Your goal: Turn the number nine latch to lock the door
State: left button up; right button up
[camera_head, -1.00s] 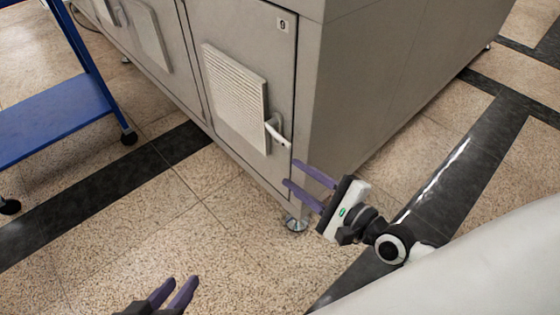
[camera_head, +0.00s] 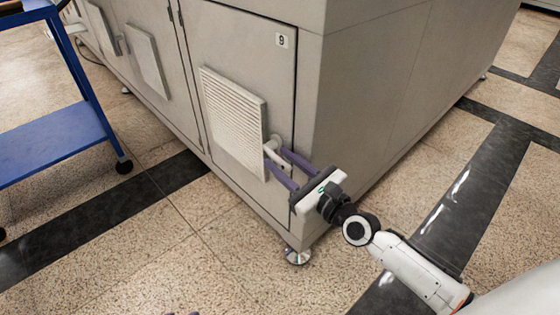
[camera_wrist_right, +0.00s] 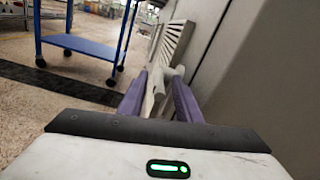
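The grey cabinet door (camera_head: 235,60) with the "9" label (camera_head: 282,41) appears closed, flush with its frame. Its white latch handle (camera_head: 272,154) sits beside the vent panel and slants down to the right. My right gripper (camera_head: 277,158) is open, with one purple finger on each side of the handle. In the right wrist view the latch handle (camera_wrist_right: 159,82) stands between the two fingers (camera_wrist_right: 160,92); whether they touch it I cannot tell.
The louvred vent panel (camera_head: 233,120) juts out left of the latch. Another door with a handle (camera_head: 122,45) is further left. A blue cart (camera_head: 55,130) stands at the left. The speckled floor (camera_head: 150,245) before the cabinet is clear.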

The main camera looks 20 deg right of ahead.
jog(key=shift+w+a, duration=0.1)
jog(key=shift+w, duration=0.25)
grip_shut()
